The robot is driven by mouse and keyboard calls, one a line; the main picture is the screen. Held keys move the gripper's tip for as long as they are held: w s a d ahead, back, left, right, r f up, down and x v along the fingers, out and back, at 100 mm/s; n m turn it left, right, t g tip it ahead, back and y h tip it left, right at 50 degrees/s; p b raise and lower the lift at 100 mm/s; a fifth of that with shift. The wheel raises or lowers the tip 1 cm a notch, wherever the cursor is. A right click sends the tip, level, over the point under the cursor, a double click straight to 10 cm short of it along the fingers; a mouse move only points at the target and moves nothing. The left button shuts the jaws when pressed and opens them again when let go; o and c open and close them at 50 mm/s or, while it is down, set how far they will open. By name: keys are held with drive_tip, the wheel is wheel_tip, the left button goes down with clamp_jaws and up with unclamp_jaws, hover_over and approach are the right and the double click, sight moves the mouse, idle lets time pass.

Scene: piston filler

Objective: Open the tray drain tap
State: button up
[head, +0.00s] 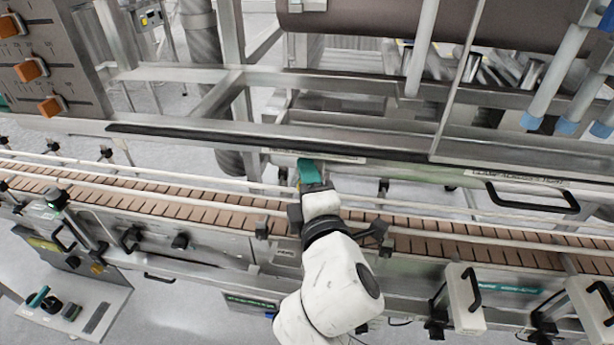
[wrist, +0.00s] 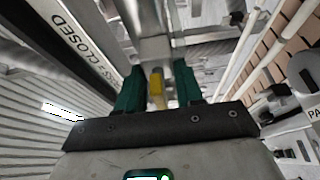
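My gripper (head: 308,172) reaches over the conveyor to the long metal tray edge, just below a label strip. In the wrist view its two green fingers (wrist: 157,80) stand apart. A yellow lever (wrist: 156,90), which looks like the tap handle, lies between them, with a gap showing on each side. Beyond it is a metal fitting (wrist: 155,48), probably the tap body. A label strip (wrist: 72,35) ending in "CLOSED" runs along the left of the wrist view. In the head view my gripper and wrist hide most of the tap.
The brown slatted conveyor (head: 170,201) with its guide rails runs beneath my arm. The metal frame (head: 230,136) lies behind the gripper. A black handle (head: 532,208) is to the right. Orange knobs (head: 30,69) are on a panel at upper left.

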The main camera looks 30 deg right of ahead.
clamp_jaws()
idle(0.3)
drive_tip(key=shift+f+m+b, duration=0.15)
drive_tip(key=shift+m+b, duration=0.15)
drive_tip(key=shift+b, duration=0.25)
drive_tip(key=m+h+b, duration=0.3)
drive_tip(key=m+b, duration=0.4)
drive_tip(key=b, duration=0.3)
drive_tip(key=m+h+b, duration=0.3)
drive_tip(key=m+b, duration=0.4)
drive_tip(key=b, duration=0.3)
drive_tip(key=m+h+b, duration=0.3)
drive_tip(key=m+b, duration=0.5)
drive_tip(key=b, duration=0.2)
drive_tip(key=shift+s+d+r+t, duration=0.15)
drive_tip(key=shift+d+r+t, duration=0.1)
drive_tip(key=shift+r+t, duration=0.1)
